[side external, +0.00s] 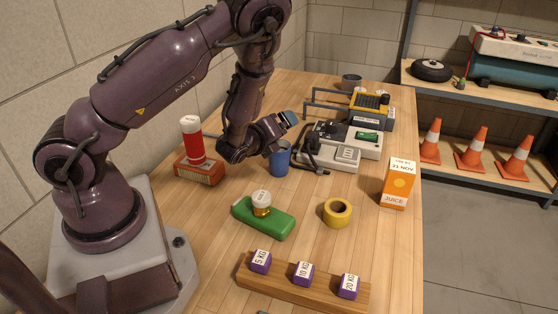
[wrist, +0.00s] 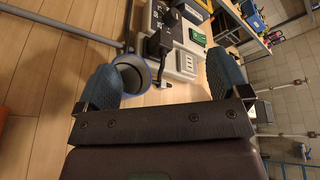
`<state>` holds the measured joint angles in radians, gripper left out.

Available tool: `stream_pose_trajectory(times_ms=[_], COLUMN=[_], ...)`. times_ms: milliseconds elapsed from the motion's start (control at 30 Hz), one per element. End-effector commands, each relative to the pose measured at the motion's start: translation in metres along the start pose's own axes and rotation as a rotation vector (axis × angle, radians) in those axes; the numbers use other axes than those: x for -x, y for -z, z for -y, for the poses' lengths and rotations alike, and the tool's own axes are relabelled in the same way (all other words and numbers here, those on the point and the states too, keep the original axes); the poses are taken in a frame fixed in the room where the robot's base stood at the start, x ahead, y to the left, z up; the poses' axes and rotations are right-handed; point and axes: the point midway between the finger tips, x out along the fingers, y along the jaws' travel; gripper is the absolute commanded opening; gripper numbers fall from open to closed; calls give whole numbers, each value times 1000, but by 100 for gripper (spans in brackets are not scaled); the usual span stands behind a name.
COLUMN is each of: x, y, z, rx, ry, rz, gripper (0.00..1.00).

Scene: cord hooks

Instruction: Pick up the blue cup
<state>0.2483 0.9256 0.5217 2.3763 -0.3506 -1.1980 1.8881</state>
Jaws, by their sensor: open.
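The blue cup (side external: 279,162) stands upright on the wooden table, just below and beside my gripper (side external: 284,126) in the side view. In the wrist view the cup (wrist: 140,66) shows its round rim and grey inside. There it lies between the fingers of my gripper (wrist: 163,72), close to the left finger, which overlaps its left edge. The fingers are blue, spread apart and hold nothing. Whether the left finger touches the cup I cannot tell.
A grey device with a corded handset (side external: 318,148) stands right next to the cup. A red-and-white canister on a brick (side external: 197,172) is to the left. A green block with a small jar (side external: 264,218), yellow tape (side external: 337,213) and a juice carton (side external: 397,185) stand nearer.

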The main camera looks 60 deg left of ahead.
Motion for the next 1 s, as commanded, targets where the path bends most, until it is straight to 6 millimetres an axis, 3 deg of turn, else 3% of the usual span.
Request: stream_pose_trajectory(times_ms=[200, 400, 567, 800, 1000], x=[4, 13, 11, -1, -6], y=[-1, 2, 10, 38, 48], z=[-22, -27, -36, -66, -76], rx=[-515, -805, -850, -844, -843], ry=[176, 296, 316, 314, 315], rz=[107, 168, 179, 178, 179], gripper=[94, 94, 94, 94, 94])
